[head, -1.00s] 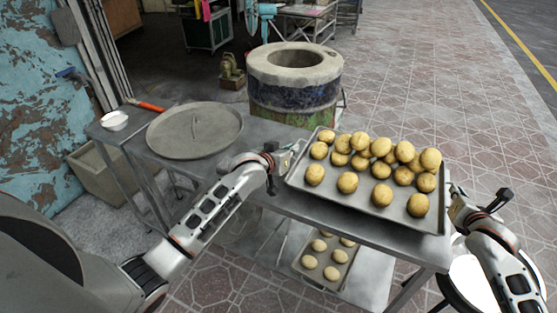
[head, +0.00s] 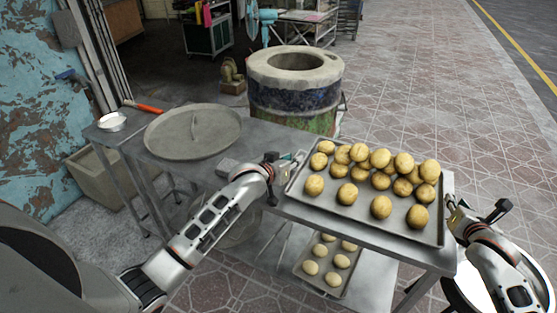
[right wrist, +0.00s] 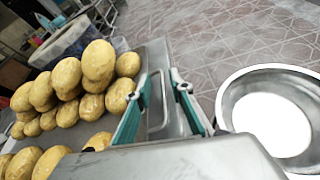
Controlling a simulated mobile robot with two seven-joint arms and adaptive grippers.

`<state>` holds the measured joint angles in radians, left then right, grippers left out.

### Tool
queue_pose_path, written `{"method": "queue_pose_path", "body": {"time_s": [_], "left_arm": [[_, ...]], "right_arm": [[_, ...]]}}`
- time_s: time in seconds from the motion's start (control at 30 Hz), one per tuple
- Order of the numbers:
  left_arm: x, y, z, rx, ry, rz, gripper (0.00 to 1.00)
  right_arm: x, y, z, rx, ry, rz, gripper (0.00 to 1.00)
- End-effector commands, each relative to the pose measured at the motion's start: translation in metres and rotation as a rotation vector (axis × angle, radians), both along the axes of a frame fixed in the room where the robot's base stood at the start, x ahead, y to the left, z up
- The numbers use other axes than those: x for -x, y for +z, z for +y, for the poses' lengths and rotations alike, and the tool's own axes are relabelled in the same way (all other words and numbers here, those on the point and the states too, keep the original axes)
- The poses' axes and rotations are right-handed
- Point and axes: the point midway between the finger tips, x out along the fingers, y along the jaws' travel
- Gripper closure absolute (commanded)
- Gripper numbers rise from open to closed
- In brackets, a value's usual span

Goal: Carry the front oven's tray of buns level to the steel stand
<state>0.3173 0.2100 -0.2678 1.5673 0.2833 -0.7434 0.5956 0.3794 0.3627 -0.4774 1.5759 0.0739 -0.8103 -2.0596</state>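The grey tray of buns (head: 402,232) lies over the right part of the steel stand (head: 375,238) and looks level, apparently resting on it. Several golden buns (head: 381,207) sit on it, some piled. My left gripper (head: 290,170) is at the tray's left edge; its fingers are too small to tell open from shut. My right gripper (head: 452,205) is at the tray's right edge. In the right wrist view, its teal fingers (right wrist: 160,105) stand apart on either side of the tray's metal handle (right wrist: 155,122), with gaps visible.
The barrel oven (head: 279,101) stands behind the stand. A round lid (head: 185,135) and a white bowl (head: 112,121) are on the left. Another tray of buns (head: 312,285) is on the lower shelf. A metal bowl with white contents (right wrist: 235,90) stands right of my right gripper.

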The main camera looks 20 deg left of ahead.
Motion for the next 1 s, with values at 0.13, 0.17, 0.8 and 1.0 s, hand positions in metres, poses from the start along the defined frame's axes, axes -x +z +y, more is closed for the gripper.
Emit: {"method": "queue_pose_path", "body": {"time_s": [0.13, 0.17, 0.8, 1.0], "left_arm": [[0.001, 0.000, 0.001, -0.001, 0.002, 0.001, 0.78], [0.003, 0.000, 0.001, -0.001, 0.002, 0.001, 0.78], [0.093, 0.038, 0.014, -0.001, 0.001, 0.000, 0.78], [0.108, 0.045, 0.016, 0.000, 0.000, 0.001, 0.78]], "right_arm": [[0.000, -0.001, -0.001, 0.002, -0.001, 0.000, 0.78], [0.000, -0.001, -0.001, 0.002, -0.001, 0.000, 0.78], [0.000, -0.001, -0.001, 0.002, -0.002, 0.002, 0.78], [0.000, -0.001, -0.001, 0.002, -0.002, 0.002, 0.78]]}}
